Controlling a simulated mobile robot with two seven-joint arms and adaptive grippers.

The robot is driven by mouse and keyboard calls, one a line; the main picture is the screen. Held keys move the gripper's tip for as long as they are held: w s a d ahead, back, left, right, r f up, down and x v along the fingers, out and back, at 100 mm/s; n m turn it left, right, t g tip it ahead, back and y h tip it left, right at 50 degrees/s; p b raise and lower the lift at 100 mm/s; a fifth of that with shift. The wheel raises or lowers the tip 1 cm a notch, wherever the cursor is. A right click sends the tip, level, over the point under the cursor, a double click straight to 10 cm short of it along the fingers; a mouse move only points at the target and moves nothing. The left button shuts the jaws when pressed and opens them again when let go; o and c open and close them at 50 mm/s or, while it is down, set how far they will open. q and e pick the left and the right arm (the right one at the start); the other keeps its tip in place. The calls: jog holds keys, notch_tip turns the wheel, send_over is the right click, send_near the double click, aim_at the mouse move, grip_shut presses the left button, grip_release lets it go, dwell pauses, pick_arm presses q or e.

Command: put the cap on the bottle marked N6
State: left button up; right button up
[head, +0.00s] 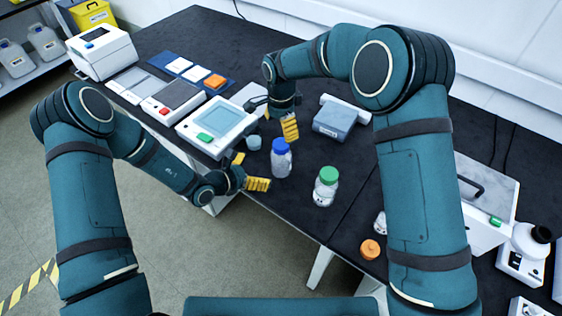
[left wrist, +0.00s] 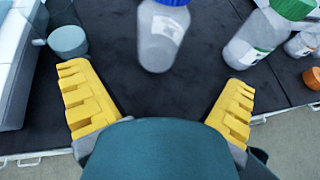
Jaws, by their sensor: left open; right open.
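My left gripper (head: 251,171) is open and empty, low over the bench's front edge; its yellow fingers spread wide in the left wrist view (left wrist: 156,80). A blue-capped bottle (head: 281,162) stands just ahead of it, between but beyond the fingers in the left wrist view (left wrist: 160,40). A green-capped bottle (head: 324,191) stands to its right. A small white bottle (head: 379,223) is partly hidden by my right arm, with a loose orange cap (head: 370,249) nearby. A grey-blue round piece (head: 254,142) lies by the left gripper. My right gripper (head: 289,128) is open behind the blue-capped bottle. No N6 marking is legible.
A device with a screen (head: 217,125) stands left of the grippers. A grey-blue box (head: 335,122) is behind the bottles. A black-topped flask on a white device (head: 527,243) is at far right. Bare dark bench lies between the bottles and the box.

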aim_at(282, 161)
pick_arm(q)
jog(key=x, duration=1.1)
jog(key=shift+f, duration=0.1)
